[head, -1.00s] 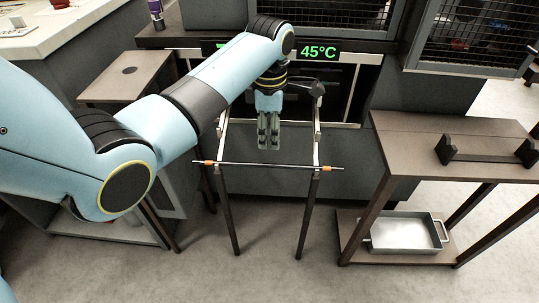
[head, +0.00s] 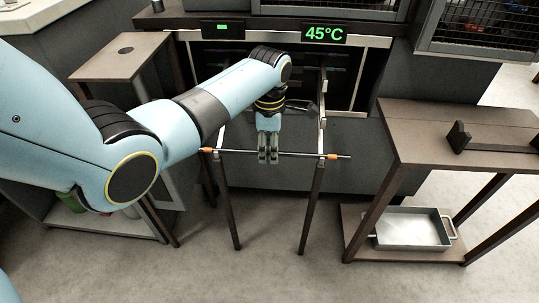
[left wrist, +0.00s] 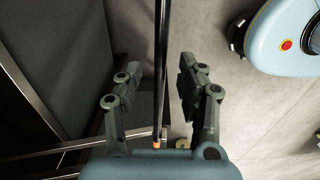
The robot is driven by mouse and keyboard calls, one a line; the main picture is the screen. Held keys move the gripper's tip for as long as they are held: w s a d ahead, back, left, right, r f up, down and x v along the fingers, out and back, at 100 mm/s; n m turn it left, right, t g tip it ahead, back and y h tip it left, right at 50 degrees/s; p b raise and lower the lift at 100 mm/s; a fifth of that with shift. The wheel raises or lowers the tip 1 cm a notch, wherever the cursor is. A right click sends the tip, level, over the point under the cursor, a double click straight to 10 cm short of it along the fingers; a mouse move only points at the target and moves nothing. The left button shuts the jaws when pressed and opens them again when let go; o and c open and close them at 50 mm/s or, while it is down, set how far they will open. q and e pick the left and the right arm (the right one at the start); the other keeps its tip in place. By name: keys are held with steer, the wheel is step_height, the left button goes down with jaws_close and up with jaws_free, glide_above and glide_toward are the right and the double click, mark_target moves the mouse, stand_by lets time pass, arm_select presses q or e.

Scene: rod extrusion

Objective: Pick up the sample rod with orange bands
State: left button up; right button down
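The sample rod (head: 295,154) is thin and dark with orange bands (head: 332,156) near its ends. It lies across the front of a narrow stand (head: 322,110). My left gripper (head: 268,158) points down at the middle of the rod. In the left wrist view, its two fingers (left wrist: 157,88) are spread, with the rod (left wrist: 161,60) running between them and a gap on each side. One orange band (left wrist: 157,132) shows near the gripper's palm. I cannot tell whether the fingertips reach below the rod. My right gripper is in neither view.
A dark cabinet with a green 45°C display (head: 325,34) stands behind the stand. A brown side table (head: 435,130) at right bears a black rod holder (head: 490,140); a metal tray (head: 412,230) sits on its lower shelf. Another brown table (head: 120,62) stands at left. Floor is clear in front.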

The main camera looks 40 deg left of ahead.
arm_select(q)
steer(key=shift+c, duration=0.5)
jaws_close()
steer(key=shift+r, duration=0.15)
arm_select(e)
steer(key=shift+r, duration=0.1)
